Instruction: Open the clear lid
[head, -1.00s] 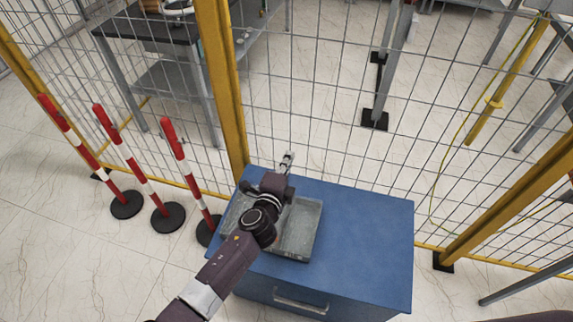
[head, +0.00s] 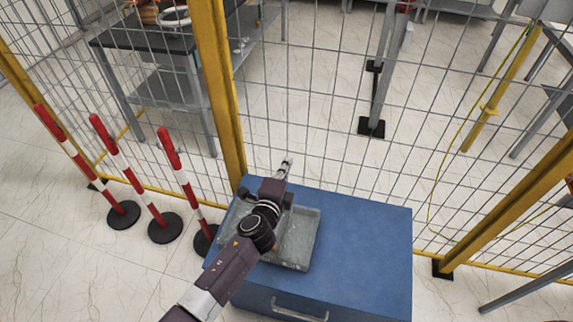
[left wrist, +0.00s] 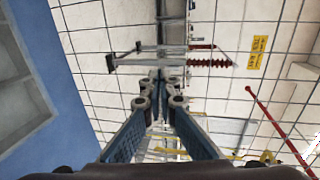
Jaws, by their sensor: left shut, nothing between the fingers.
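I cannot make out a clear lid in either view. A grey, shallow open-topped tray (head: 299,240) sits on a blue cabinet (head: 365,250) in the head view, partly hidden by my left arm. My left gripper (head: 286,163) is shut and empty, past the cabinet's back edge near the wire fence. In the left wrist view, its fingers meet at the tips (left wrist: 160,78) with nothing between them. The tray also shows at that view's left edge (left wrist: 22,90). My right gripper is not in view.
A wire fence with yellow posts (head: 218,90) stands behind the cabinet. Several red-white poles (head: 117,165) on black bases stand at left. A dark-topped table (head: 120,38) is beyond the fence. The left wrist view shows a ribbed reddish-brown insulator (left wrist: 212,63) and a yellow sign (left wrist: 258,50).

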